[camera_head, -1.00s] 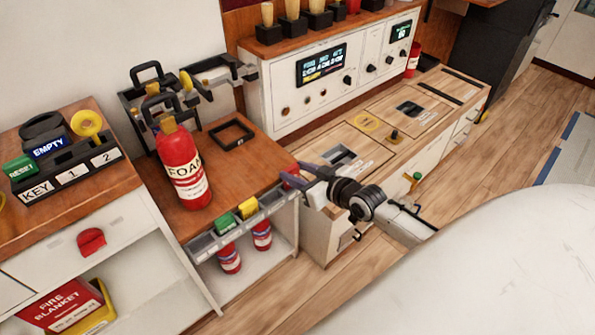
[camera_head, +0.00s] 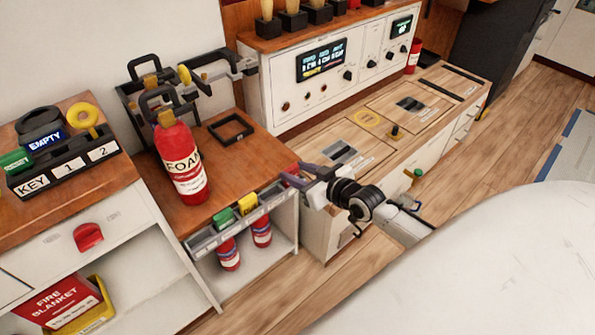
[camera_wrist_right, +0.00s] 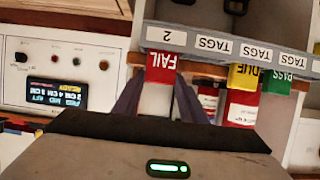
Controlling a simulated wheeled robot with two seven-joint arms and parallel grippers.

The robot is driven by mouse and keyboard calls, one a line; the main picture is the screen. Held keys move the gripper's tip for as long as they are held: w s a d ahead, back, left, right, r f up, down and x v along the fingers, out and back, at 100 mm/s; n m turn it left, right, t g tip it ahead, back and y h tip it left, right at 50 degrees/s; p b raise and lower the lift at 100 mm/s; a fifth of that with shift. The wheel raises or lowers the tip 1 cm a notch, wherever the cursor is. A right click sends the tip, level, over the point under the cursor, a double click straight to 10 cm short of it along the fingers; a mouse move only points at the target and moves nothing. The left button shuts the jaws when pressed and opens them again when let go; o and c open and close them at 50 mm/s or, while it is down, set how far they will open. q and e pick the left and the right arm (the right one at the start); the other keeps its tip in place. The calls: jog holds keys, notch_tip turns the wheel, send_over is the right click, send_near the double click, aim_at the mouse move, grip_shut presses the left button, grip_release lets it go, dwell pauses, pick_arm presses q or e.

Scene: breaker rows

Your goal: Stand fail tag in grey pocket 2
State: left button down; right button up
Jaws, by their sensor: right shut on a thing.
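The red FAIL tag (camera_wrist_right: 162,64) is held between the fingers of my right gripper (camera_wrist_right: 158,102) in the right wrist view. It lies right by the label 2 on the grey tag strip (camera_wrist_right: 205,41); I cannot tell whether its end is inside that pocket. In the head view my right gripper (camera_head: 292,181) is at the right end of the grey tag holder (camera_head: 210,241). A yellow DUE tag (camera_wrist_right: 243,76) and a green PASS tag (camera_wrist_right: 277,81) stand in the pockets labelled TAGS. My left gripper is not in view.
A red foam extinguisher (camera_head: 180,160) stands on the wooden top behind the holder. Small red extinguishers (camera_head: 229,255) stand on the shelf below. A black square frame (camera_head: 231,131) lies behind. A bench with inset plates (camera_head: 410,105) is to the right.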

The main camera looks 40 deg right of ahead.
jog(key=shift+f, duration=0.5)
jog(key=o, duration=1.1)
jog(key=shift+s+r, duration=0.2)
jog(key=shift+s, duration=0.2)
jog(key=p+v, duration=0.2)
jog(key=v, duration=0.7)
jog(key=shift+s, duration=0.2)
jog(key=shift+r, duration=0.1)
